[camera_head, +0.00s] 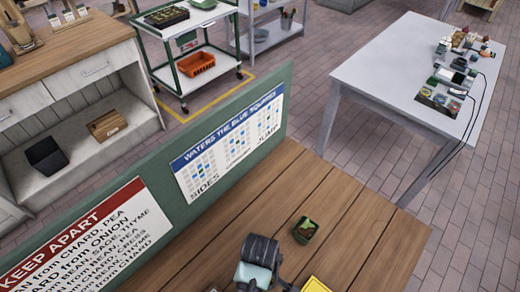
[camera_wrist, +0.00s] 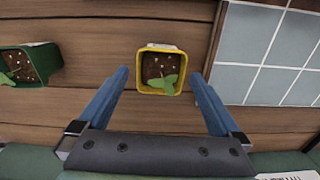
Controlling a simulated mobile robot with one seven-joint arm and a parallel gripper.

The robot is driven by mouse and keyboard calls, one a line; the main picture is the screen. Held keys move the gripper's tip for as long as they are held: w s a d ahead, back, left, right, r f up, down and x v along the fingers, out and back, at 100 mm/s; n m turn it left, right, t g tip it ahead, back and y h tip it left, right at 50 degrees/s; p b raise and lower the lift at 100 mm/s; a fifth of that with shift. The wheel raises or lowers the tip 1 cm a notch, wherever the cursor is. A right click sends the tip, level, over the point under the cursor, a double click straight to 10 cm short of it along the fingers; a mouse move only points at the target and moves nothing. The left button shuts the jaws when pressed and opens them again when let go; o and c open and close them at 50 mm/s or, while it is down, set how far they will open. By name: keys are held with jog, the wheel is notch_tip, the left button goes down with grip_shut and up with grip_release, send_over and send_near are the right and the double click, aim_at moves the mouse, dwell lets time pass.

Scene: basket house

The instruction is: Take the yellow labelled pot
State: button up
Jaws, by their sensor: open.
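A square yellow pot (camera_wrist: 160,91) is in the wrist view, holding brown soil and a small green seedling. A pale label strip shows at its far edge. My gripper (camera_wrist: 160,75) is open, with one blue finger on each side of the pot in the picture; the fingers look apart from it, and the height gap cannot be told. A green pot (camera_wrist: 28,66) with a seedling is left of it; a green pot also shows on the table in the head view (camera_head: 305,231). My gripper's blue-grey wrist part is low in the head view, where the yellow pot is not clearly visible.
A grey gridded panel (camera_wrist: 268,52) lies close to the right finger. The wooden table (camera_head: 370,225) is backed by a green board (camera_head: 271,138) with posters. A yellow flat-looking item (camera_head: 315,286) is cut off at the bottom edge. A white table (camera_head: 385,62) stands behind.

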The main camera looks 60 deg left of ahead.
jog(key=shift+f, duration=1.75)
jog(key=c, duration=1.6)
